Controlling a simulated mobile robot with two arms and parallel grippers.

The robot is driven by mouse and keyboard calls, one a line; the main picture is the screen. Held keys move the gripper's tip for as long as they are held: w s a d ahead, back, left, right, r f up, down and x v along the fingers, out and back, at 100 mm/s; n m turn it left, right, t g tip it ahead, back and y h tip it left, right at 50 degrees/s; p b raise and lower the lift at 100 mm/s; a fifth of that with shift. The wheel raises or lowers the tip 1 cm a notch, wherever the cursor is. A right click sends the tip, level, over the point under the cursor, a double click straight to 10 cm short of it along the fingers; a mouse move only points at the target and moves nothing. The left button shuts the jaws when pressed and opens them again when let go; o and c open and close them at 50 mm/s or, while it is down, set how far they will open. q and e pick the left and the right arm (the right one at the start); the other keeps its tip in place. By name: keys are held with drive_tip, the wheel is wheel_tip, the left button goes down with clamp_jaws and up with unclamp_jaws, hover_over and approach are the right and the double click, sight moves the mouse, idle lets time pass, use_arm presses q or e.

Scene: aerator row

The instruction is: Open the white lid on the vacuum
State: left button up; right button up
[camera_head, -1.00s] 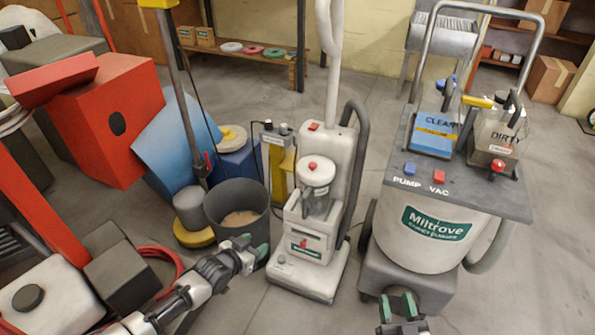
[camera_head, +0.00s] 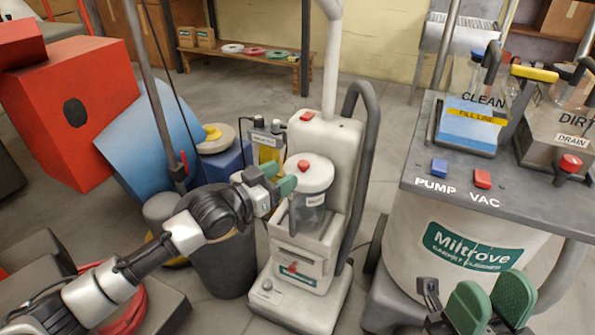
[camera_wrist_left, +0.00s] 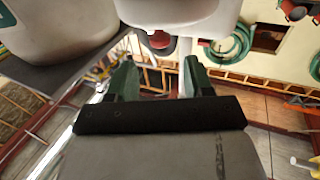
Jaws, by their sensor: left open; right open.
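The upright white vacuum (camera_head: 330,150) stands in the middle of the head view. Its white lid (camera_head: 318,176), with a red button on top, caps a clear canister (camera_head: 308,215) and looks closed. My left gripper (camera_head: 280,178) is open at the left side of the lid; contact cannot be told. In the left wrist view its green fingers (camera_wrist_left: 160,78) are apart with nothing held between them; a white rounded part with a red piece (camera_wrist_left: 158,40) shows just beyond them. My right gripper (camera_head: 490,302) is open and empty at the bottom right, before the carpet cleaner.
The Miltrove carpet cleaner (camera_head: 470,235) with clean and dirty tanks stands on the right. A dark grey bin (camera_head: 222,262) is left of the vacuum, partly behind my left arm. A red box (camera_head: 70,110) and blue panel (camera_head: 150,140) stand further left.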

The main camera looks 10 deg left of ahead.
sight(299, 165)
use_arm(q)
drive_tip(key=b+x, duration=0.1)
drive_tip(key=x, duration=0.4)
drive_tip(key=shift+w+d+b, duration=0.15)
drive_tip(key=shift+b, duration=0.15)
clamp_jaws()
